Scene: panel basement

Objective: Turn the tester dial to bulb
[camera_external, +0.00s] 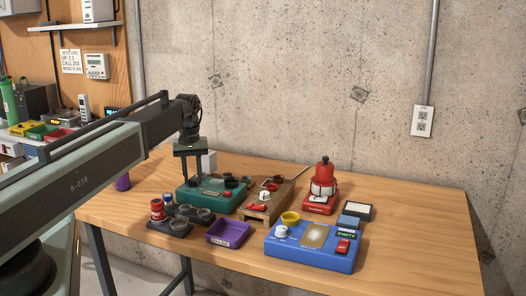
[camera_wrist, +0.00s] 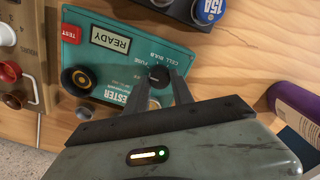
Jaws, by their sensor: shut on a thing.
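The tester is a teal box (camera_external: 213,203) on the wooden table, below my gripper in the external view. In the wrist view its teal face (camera_wrist: 110,65) shows a READY display, a red TEST button (camera_wrist: 71,33) and a round black-and-brass socket (camera_wrist: 79,79). The black dial (camera_wrist: 159,75) sits by the printed words CELL, BULB and FUSE. My gripper (camera_wrist: 163,85) points down at the tester, its two fingers shut on the dial. It also shows in the external view (camera_external: 197,182). I cannot tell which word the dial points to.
A wooden board with a white knob (camera_external: 265,196) stands close right of the tester. A blue box (camera_external: 300,250), purple tray (camera_external: 228,234) and dark holder (camera_external: 179,227) stand nearer. A red lantern-like device (camera_external: 321,188) is farther right. The table's right end is clear.

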